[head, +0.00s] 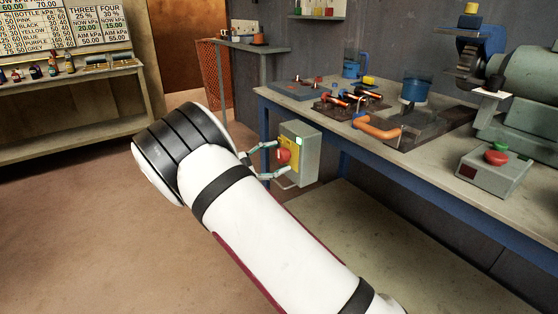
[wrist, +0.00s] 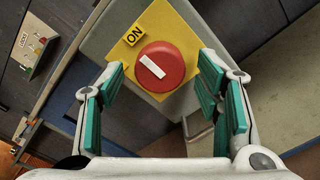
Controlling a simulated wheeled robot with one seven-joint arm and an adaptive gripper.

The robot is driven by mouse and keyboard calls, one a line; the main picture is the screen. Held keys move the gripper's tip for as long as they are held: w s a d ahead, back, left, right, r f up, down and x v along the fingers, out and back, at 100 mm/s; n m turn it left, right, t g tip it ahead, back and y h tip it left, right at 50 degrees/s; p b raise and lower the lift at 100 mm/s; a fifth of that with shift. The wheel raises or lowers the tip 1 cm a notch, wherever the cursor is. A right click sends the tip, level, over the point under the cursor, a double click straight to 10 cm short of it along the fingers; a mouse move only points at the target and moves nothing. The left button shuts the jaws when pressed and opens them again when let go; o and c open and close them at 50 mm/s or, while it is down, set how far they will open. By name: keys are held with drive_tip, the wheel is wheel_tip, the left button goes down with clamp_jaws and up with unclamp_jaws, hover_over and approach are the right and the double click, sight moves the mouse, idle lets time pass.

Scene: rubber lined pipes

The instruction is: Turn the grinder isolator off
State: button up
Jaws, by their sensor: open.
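The isolator is a grey box (head: 309,153) with a yellow plate and a round red knob (head: 284,156), fixed at the front left end of the blue-edged workbench. In the wrist view the red knob (wrist: 160,67) has a white bar across it, slanting from upper left to lower right. A yellow tag (wrist: 134,35) reading "ON" sits at the upper left of the plate. My gripper (head: 266,160) is open and faces the knob. In the wrist view its teal-padded fingers (wrist: 165,95) stand to either side of the knob, apart from it.
The workbench (head: 405,165) holds a tray of tools, blue cups and an orange-handled tool. A grey machine (head: 530,85) stands at its right, with a control box (head: 492,171) with red and green buttons in front. Open floor (head: 80,230) lies to the left.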

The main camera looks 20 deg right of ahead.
drive_tip(key=shift+x, duration=0.85)
drive_tip(key=shift+c, duration=0.4)
drive_tip(key=c, duration=1.1)
